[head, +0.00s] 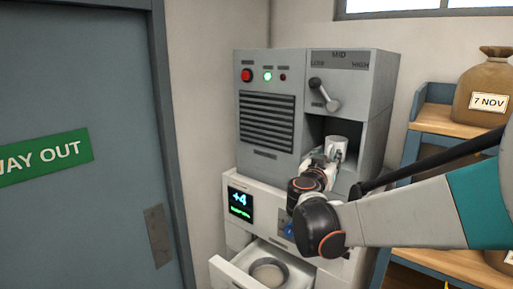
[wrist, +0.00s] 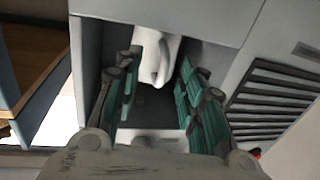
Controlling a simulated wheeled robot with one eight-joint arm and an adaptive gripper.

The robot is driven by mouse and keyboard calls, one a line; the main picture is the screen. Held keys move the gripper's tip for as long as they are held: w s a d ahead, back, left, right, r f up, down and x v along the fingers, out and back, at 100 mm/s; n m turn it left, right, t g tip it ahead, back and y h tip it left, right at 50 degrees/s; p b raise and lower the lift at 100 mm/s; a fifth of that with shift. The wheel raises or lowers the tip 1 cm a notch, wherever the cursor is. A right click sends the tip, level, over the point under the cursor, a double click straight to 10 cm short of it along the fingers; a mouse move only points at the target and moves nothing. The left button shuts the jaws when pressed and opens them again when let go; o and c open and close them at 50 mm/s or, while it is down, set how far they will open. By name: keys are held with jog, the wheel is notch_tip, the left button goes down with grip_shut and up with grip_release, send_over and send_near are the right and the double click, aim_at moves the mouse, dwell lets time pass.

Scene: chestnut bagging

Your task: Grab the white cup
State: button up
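The white cup (head: 337,144) stands in the open niche of the grey machine, below the lever. In the wrist view the white cup (wrist: 155,55) shows at the top middle, its handle towards me. My gripper (head: 328,160) reaches into the niche at the cup. In the wrist view my gripper (wrist: 158,75) is open, its green-padded fingers on either side of the cup's near part. A gap shows between the right finger and the cup; the left finger is very close, and I cannot tell whether it touches.
The grey machine (head: 266,160) has buttons, a vent and a lever (head: 324,95). Below, an open drawer (head: 235,274) holds a round ring-shaped thing (head: 269,270). A shelf (head: 440,122) with a brown sack (head: 485,85) stands right. A door (head: 80,215) is left. The niche walls are close around my gripper.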

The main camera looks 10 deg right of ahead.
aim_at(329, 151)
jog(key=x, duration=0.2)
jog(key=shift+w+d, duration=0.25)
jog(key=shift+w, duration=0.1)
jog(key=shift+c, duration=0.4)
grip_shut()
jog(key=shift+r, duration=0.15)
jog(key=shift+r, duration=1.35)
jog(key=shift+s+a+r, duration=0.2)
jog(key=shift+r, duration=0.05)
jog(key=b+v, duration=0.2)
jog(key=v, duration=1.5)
jog(key=shift+s, duration=0.2)
